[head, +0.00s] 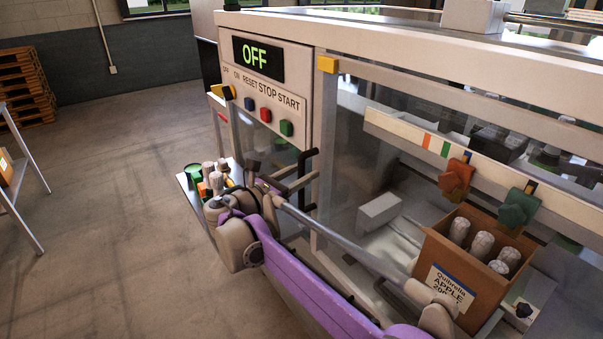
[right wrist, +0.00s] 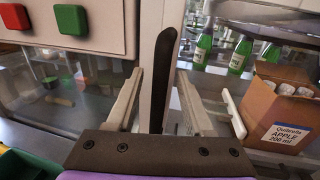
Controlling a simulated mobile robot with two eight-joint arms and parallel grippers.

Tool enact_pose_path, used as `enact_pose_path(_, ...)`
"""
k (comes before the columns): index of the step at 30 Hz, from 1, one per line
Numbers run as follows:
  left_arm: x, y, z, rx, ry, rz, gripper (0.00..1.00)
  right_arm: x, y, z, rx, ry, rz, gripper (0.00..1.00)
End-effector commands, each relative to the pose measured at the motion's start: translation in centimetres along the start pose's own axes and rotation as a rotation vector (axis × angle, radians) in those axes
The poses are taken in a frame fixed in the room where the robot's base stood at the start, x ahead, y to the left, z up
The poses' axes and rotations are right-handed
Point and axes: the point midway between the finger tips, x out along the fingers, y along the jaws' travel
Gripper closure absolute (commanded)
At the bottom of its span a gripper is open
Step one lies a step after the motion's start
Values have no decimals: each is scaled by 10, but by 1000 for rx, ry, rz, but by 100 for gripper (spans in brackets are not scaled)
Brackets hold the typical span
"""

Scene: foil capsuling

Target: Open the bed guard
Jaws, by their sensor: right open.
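The bed guard (head: 350,150) is a clear panel in a pale frame on the machine's front, and it looks closed. Its upright black handle (right wrist: 163,75) stands beside the pale post in the right wrist view; it also shows in the head view (head: 302,180). My right gripper (right wrist: 160,95) is open, with one pale finger on each side of the handle; I cannot tell whether they touch it. In the head view my right gripper (head: 283,186) is at the handle, partly hidden by my own arm. My left gripper is not in view.
The control panel (head: 275,85) reads OFF above several coloured buttons. Behind the clear panel is a carton (head: 470,260) labelled Quibrella APPLE, holding bottles. Green bottles (right wrist: 240,52) stand farther inside. Items lie on a side shelf (head: 188,180).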

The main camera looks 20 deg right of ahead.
Motion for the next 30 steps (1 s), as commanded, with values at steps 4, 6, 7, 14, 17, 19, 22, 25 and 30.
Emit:
enact_pose_path(4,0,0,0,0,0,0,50,0,0,0,0,0,0,64)
enact_pose_path(6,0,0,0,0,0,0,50,0,0,0,0,0,0,77)
enact_pose_path(7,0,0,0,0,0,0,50,0,0,0,0,0,0,82)
enact_pose_path(14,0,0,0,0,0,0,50,0,0,0,0,0,0,100)
enact_pose_path(17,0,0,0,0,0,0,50,0,0,0,0,0,0,100)
enact_pose_path(19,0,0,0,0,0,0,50,0,0,0,0,0,0,100)
enact_pose_path(22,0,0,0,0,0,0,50,0,0,0,0,0,0,100)
enact_pose_path(25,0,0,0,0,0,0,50,0,0,0,0,0,0,100)
enact_pose_path(30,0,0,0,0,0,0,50,0,0,0,0,0,0,100)
